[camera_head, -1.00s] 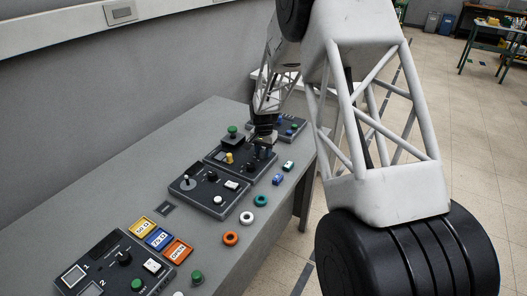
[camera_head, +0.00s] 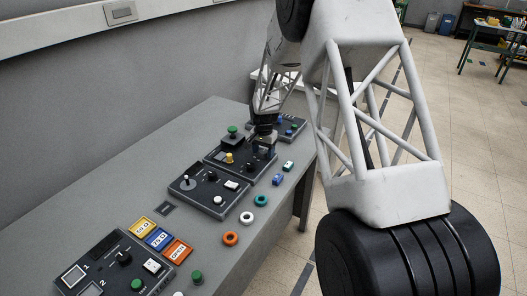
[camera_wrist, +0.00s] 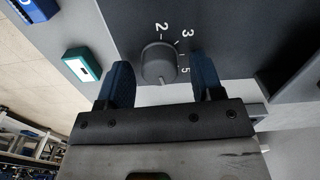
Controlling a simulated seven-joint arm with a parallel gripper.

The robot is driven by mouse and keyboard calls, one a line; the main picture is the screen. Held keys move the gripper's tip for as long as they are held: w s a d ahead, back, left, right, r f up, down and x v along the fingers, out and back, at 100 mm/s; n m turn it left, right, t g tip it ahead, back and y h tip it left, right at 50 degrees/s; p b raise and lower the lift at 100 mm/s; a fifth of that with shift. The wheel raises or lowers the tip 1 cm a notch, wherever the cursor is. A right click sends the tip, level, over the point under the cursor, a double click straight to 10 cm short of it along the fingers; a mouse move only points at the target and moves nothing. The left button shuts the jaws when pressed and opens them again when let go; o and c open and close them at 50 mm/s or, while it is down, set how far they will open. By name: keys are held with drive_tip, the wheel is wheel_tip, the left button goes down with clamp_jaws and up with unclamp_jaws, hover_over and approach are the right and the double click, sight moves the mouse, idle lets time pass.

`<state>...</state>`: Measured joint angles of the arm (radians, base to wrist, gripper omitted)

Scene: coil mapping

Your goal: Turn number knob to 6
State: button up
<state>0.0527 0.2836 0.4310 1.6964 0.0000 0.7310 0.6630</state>
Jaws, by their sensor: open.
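The number knob (camera_wrist: 158,62) is a round dark grey knob on a dark panel (camera_wrist: 225,25) in the wrist view. White digits 2, 3 and 5 show around it; a 6 is not visible, and I cannot be sure where the knob points. My gripper (camera_wrist: 160,64) is open, with one blue finger on each side of the knob and gaps between. In the head view my gripper (camera_head: 266,146) is over the right part of the middle panel (camera_head: 218,160) and hides the knob there.
Coloured rings (camera_head: 231,238) lie along the table's front edge. A joystick panel (camera_head: 205,192) stands nearer, and another panel (camera_head: 291,126) stands beyond my gripper.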

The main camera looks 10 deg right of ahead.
sight(264, 152)
drive_tip(key=shift+r, duration=3.85)
drive_tip(key=shift+r, duration=0.1)
drive_tip(key=shift+s+r, duration=0.15)
drive_tip(key=shift+s, duration=0.05)
drive_tip(key=s+a+r+n+t, duration=0.1)
drive_tip(key=s+r+n, duration=0.1)
drive_tip(key=s+r, duration=0.9)
drive_tip(key=s+a+r+n, duration=0.2)
drive_tip(key=s+r, duration=0.5)
drive_tip(key=s, duration=0.7)
drive_tip(key=s+r+n+t, duration=0.1)
drive_tip(key=s+n, duration=0.3)
drive_tip(key=s, duration=2.1)
drive_tip(key=shift+s+a+r+t, duration=0.25)
drive_tip(key=shift+s+a+t, duration=0.05)
drive_tip(key=shift+a, duration=0.1)
